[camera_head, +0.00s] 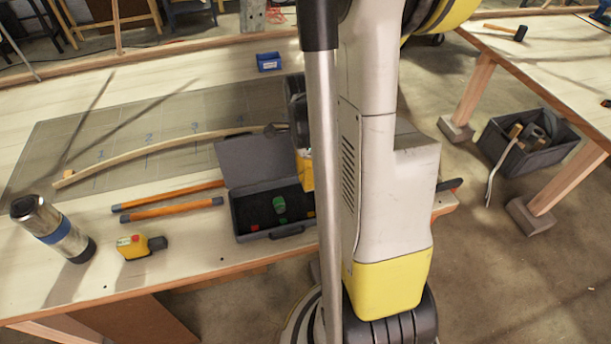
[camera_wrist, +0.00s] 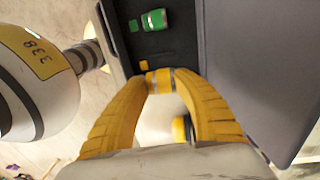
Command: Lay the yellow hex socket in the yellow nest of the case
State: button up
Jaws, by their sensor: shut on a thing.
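The yellow hex socket (camera_wrist: 160,83), with a grey band, is between my gripper's (camera_wrist: 162,79) yellow fingertips in the wrist view. The fingers are shut on it. It is over the dark inside of the open case (camera_wrist: 188,45), close to a yellow patch (camera_wrist: 143,65) that marks the yellow nest; the nest is partly hidden, and I cannot tell the socket's height. A green socket (camera_wrist: 155,19) lies in the case beside a green patch. In the head view the case (camera_head: 238,220) has its lid open; my arm hides the socket and most of my gripper.
Two orange rods (camera_head: 172,209) lie left of the case.

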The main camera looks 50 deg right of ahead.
aim_at(307, 203)
jog(key=shift+f, duration=0.1)
jog(key=shift+s+f+b, duration=0.2)
jog(key=shift+f+b, duration=0.35)
notch_tip(307, 203, down, 5)
jog(key=b, duration=0.4)
grip_shut()
jog(key=shift+f+b, duration=0.65)
jog(key=shift+b, duration=0.15)
dwell(0.3)
jog(key=o, duration=1.2)
grip_release()
jog(key=shift+o, duration=0.2)
jog(key=shift+r+p, duration=2.65)
jog(key=shift+r, duration=0.9)
